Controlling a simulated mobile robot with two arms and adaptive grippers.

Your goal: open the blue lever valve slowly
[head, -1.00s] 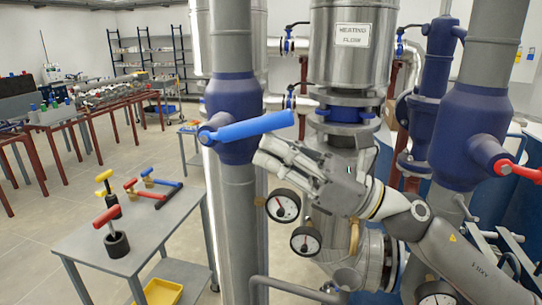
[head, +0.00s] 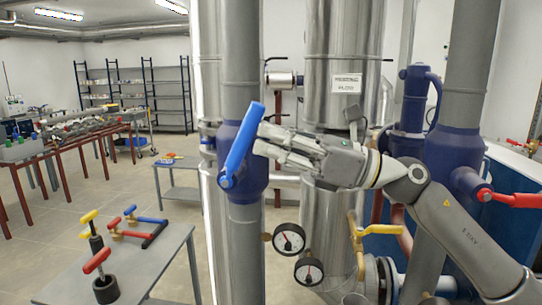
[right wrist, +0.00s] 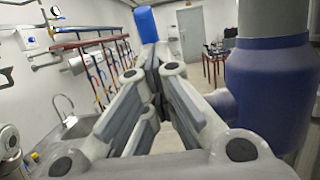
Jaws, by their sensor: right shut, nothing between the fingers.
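The blue lever (head: 242,145) sits on the blue valve body (head: 250,180) of the grey vertical pipe. It stands steeply, tilted with its free end up and a little right of its pivot. My right gripper (head: 258,142) is shut and empty, its fingertips beside the lever's right side; I cannot tell whether they touch it. In the right wrist view the lever's blue end (right wrist: 147,24) shows just beyond the fingertips (right wrist: 153,55), and the valve body (right wrist: 268,90) is at the right. My left gripper is not in view.
A red lever (head: 515,200) is on another pipe at the right. Gauges (head: 288,239) and a yellow-handled valve (head: 380,229) are below my right arm. A grey table (head: 160,255) with loose valve handles stands at the lower left.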

